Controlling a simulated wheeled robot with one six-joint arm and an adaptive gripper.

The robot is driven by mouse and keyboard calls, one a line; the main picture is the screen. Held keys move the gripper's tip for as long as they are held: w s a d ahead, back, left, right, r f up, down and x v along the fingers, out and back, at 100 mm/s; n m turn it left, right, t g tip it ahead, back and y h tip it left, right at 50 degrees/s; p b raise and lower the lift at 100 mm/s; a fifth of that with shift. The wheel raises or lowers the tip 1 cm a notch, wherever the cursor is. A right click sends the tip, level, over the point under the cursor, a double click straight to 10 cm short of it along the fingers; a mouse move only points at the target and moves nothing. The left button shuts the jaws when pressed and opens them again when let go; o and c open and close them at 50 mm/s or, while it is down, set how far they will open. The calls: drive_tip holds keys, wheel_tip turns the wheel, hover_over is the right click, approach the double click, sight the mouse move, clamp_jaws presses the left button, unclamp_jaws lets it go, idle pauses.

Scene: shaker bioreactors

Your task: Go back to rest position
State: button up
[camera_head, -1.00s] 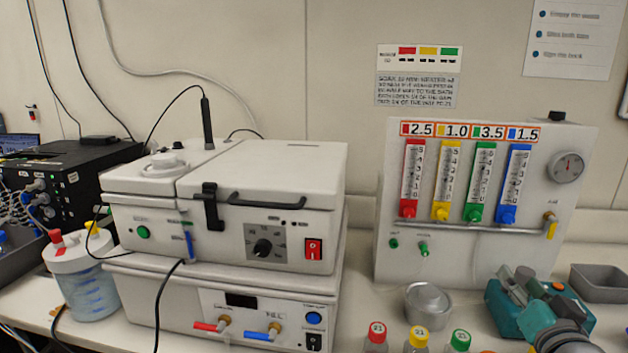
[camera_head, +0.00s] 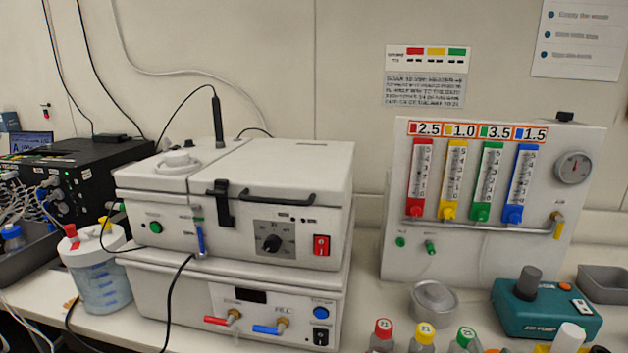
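My gripper is not in view in the head camera. No part of my arm can be clearly made out.
A white shaker bioreactor (camera_head: 300,215) with a closed lid stands on the bench. A flow-meter panel (camera_head: 400,265) stands at the right, with a metal container (camera_head: 434,302) before it. Numbered bottles (camera_head: 421,338) line the front edge. A jar (camera_head: 98,285) stands left.

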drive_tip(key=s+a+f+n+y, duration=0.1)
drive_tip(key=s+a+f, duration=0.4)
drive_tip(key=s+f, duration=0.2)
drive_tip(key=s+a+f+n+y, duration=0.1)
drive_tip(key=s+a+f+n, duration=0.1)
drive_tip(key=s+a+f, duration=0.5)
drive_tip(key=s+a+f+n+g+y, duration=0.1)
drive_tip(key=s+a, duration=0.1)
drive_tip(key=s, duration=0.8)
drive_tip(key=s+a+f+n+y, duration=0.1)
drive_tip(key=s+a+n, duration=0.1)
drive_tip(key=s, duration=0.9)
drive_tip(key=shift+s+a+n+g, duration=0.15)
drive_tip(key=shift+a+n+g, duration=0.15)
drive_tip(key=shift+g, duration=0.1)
